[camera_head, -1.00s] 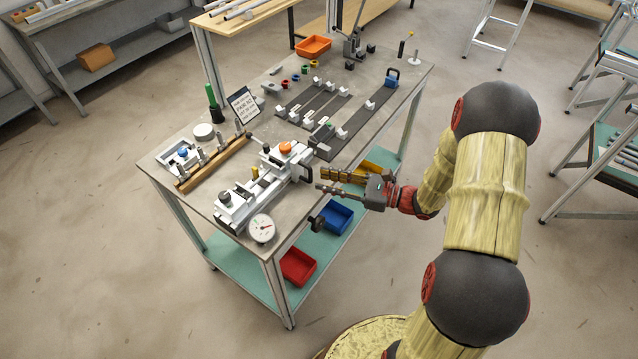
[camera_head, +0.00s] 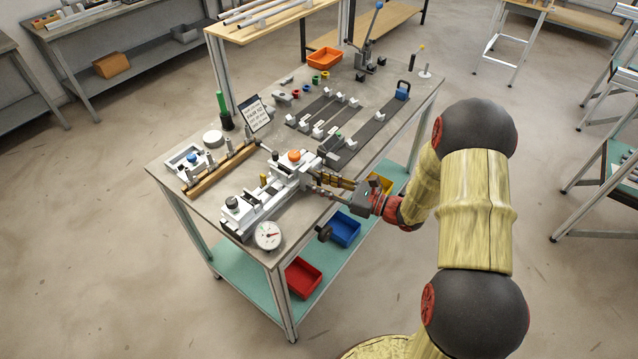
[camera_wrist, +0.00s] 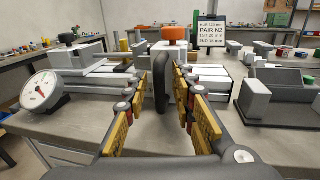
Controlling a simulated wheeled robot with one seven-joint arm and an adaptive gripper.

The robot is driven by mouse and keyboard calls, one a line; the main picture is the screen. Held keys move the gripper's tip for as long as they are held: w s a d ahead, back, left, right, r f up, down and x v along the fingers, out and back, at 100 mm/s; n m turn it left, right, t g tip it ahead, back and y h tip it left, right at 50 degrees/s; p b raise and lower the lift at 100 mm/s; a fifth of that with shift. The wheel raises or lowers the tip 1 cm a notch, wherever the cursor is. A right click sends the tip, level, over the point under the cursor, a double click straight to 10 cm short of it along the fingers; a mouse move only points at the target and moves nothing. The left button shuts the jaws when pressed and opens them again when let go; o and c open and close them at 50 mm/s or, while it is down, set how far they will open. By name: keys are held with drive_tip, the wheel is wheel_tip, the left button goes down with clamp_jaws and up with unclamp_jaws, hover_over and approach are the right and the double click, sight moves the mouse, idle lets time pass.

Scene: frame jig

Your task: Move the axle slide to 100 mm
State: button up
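The white jig (camera_head: 238,211) lies along the table's near side. Its slide is a white carriage with an orange knob (camera_head: 295,156), which also shows in the wrist view (camera_wrist: 174,34). A black upright handle (camera_wrist: 162,80) stands at the carriage's near side. My gripper (camera_head: 318,184) is at that handle, coming from the right. In the wrist view my gripper (camera_wrist: 160,90) is open, with its yellow fingers either side of the handle. Small gaps seem to show beside it. The slide's scale cannot be read.
A round dial gauge (camera_head: 268,235) sits at the jig's near left end. A sign (camera_head: 256,113) stands behind, with "PAIR N2" on it. Dark rails with white blocks (camera_head: 345,137) lie to the right. Blue (camera_head: 345,228) and red (camera_head: 303,277) bins sit on the shelf below.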

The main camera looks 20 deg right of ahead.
drive_tip(key=shift+c, duration=0.2)
clamp_jaws()
drive_tip(key=shift+a, duration=0.1)
idle(0.5)
